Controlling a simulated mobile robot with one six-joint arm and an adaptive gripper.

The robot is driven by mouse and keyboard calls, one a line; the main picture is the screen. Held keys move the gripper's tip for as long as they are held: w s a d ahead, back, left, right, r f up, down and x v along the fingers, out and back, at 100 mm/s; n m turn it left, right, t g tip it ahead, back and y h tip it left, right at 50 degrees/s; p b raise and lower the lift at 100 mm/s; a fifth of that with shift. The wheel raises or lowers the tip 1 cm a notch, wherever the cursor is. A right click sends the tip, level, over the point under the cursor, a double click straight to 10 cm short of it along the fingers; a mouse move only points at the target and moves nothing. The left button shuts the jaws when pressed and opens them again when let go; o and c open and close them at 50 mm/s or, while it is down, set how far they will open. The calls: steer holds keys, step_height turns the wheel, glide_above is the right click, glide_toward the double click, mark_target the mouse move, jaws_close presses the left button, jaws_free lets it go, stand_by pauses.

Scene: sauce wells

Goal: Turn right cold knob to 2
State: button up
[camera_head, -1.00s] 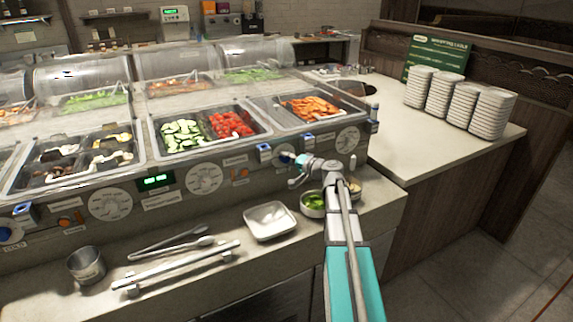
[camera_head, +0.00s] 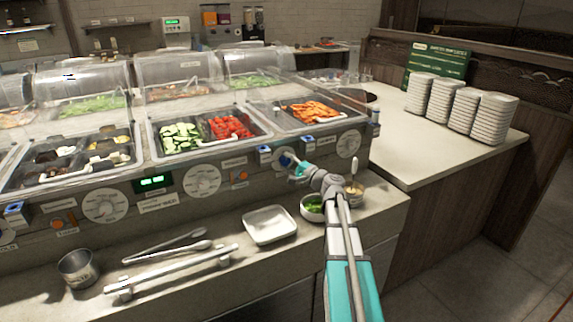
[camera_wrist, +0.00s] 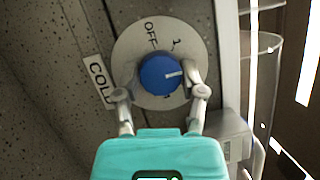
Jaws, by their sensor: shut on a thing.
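The right cold knob (camera_wrist: 160,75) is a round blue knob on a pale dial plate (camera_wrist: 128,51) in the wrist view. Its white mark points right, past the printed 1 and away from OFF at the top. The dial's right edge is partly hidden by a finger, and I cannot read a 2. My gripper (camera_wrist: 162,80) has its fingers on either side of the knob, shut on it. A COLD label is at the dial's left. In the head view, my gripper (camera_head: 290,162) reaches the blue knob (camera_head: 285,159) on the front panel, mostly covering its dial.
Small bowls (camera_head: 312,208) stand on the ledge below my wrist, beside a square white dish (camera_head: 269,225). Stacked plates (camera_head: 465,106) stand on the right counter.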

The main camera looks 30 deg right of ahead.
steer(key=o, duration=1.1)
steer(key=shift+o, duration=0.2)
steer(key=shift+s, duration=0.1)
